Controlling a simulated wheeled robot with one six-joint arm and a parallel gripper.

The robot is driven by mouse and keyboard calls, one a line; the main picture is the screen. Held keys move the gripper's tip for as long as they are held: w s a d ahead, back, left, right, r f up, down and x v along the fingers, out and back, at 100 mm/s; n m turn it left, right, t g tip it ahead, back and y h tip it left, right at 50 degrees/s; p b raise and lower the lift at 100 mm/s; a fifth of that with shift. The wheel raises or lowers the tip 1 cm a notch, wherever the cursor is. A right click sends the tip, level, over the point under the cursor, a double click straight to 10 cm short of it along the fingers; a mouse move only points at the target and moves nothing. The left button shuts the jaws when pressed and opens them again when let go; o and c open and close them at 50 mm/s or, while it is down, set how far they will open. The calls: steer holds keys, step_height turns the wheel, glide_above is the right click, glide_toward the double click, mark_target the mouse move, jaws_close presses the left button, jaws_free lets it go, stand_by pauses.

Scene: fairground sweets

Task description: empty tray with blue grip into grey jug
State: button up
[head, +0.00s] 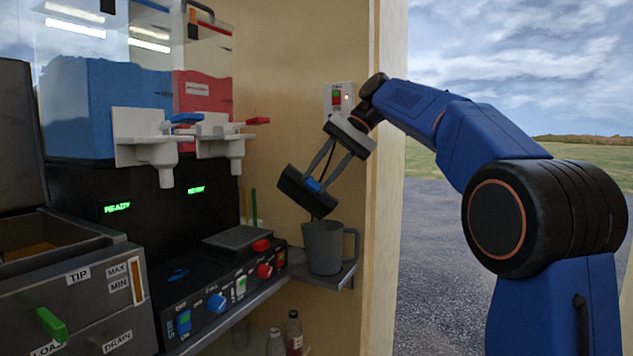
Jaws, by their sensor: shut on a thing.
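The dark tray (298,194) is in the head view, tilted with its lower end toward the lower right. Its blue grip (313,184) lies between the fingers of my gripper (325,170), which is shut on it. The tray hangs just above the grey jug (323,250). The grey jug stands upright on a small shelf, its handle to the right. I cannot see what is in the tray or inside the jug.
A drinks machine with blue (85,105) and red (203,98) tanks stands at left. A control panel (225,290) with knobs lies left of the jug. A wall switch (337,98) is behind my gripper. Bottles (294,332) stand below the shelf (339,276).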

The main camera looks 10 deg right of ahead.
mark_target(310, 187)
steer(key=shift+w+d+r+g+y, duration=0.4)
steer(key=shift+w+d+r+y, duration=0.1)
steer(key=shift+d+r+y, duration=0.15)
steer(key=shift+s, duration=0.1)
stand_by(2.3)
steer(key=shift+s+a+f+t+h, duration=0.55)
steer(key=shift+s+a+f+h, duration=0.1)
steer(key=shift+a+f+h, duration=0.3)
steer(key=shift+s+a+f+t+h, duration=0.6)
steer(key=shift+a+f+h, duration=0.2)
steer(key=shift+a+f, duration=0.1)
steer(key=shift+s+a+f+n+t+h, duration=0.3)
steer(key=shift+a+f+t+h, duration=0.3)
steer(key=shift+h, duration=0.35)
steer(key=shift+s+a+f+n+t+h, duration=0.3)
steer(key=shift+t+h, duration=0.4)
steer(key=shift+h, duration=0.3)
steer(key=shift+s+a+f+n+t+h, duration=0.2)
steer(key=shift+s+a+f+t+h, duration=0.15)
steer(key=shift+a+f+t+h, duration=0.45)
steer(key=shift+d+r, duration=0.3)
steer(key=shift+d, duration=0.05)
